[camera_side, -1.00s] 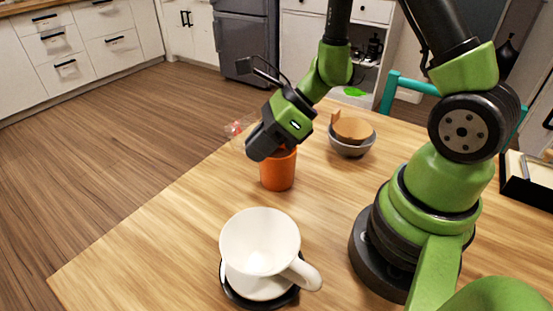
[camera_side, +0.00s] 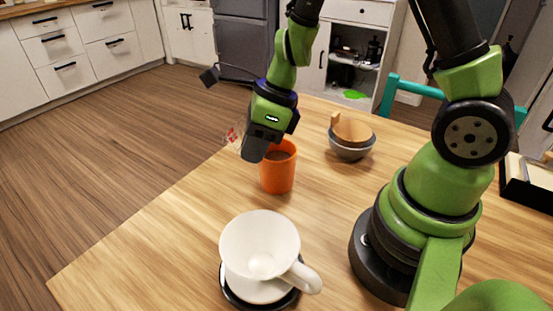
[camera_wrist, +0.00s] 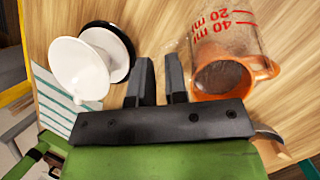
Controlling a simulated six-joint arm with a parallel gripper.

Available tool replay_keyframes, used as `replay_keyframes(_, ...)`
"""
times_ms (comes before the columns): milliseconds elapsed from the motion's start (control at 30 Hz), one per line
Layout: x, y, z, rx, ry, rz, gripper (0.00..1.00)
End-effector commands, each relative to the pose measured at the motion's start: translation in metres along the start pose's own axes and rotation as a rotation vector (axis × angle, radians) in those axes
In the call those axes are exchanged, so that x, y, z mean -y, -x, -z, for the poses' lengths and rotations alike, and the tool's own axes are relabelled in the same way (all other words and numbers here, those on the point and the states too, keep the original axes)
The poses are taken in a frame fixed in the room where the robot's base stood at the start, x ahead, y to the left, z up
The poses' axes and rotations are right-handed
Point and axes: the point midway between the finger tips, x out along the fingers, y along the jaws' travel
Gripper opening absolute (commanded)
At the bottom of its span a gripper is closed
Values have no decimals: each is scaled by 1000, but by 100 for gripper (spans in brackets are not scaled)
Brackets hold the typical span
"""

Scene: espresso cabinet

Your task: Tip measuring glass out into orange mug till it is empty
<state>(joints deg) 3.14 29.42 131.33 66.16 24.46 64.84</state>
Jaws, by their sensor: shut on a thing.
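My gripper (camera_side: 254,148) is shut on the measuring glass (camera_side: 234,137), a clear vessel with red markings. In the side view the glass is faint, partly hidden behind the gripper, and left of the orange mug's rim. In the wrist view the measuring glass (camera_wrist: 224,28) lies right of my fingers (camera_wrist: 162,80), overlapping the orange mug (camera_wrist: 262,68). Its exact tilt and whether liquid is left in it are hard to tell. The orange mug (camera_side: 277,179) stands upright on the table with dark brown liquid inside, close to the gripper's right.
A white dripper cup (camera_side: 260,240) on a black base stands at the front. A grey bowl (camera_side: 350,150) with a wooden piece sits behind the mug to the right. A black tray (camera_side: 525,190) is at the far right. The table's left edge is near the glass.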

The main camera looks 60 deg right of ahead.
Motion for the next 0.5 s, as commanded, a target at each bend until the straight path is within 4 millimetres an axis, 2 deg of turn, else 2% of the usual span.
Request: replay_keyframes(500,0,-7,-5,-142,-13,22,0)
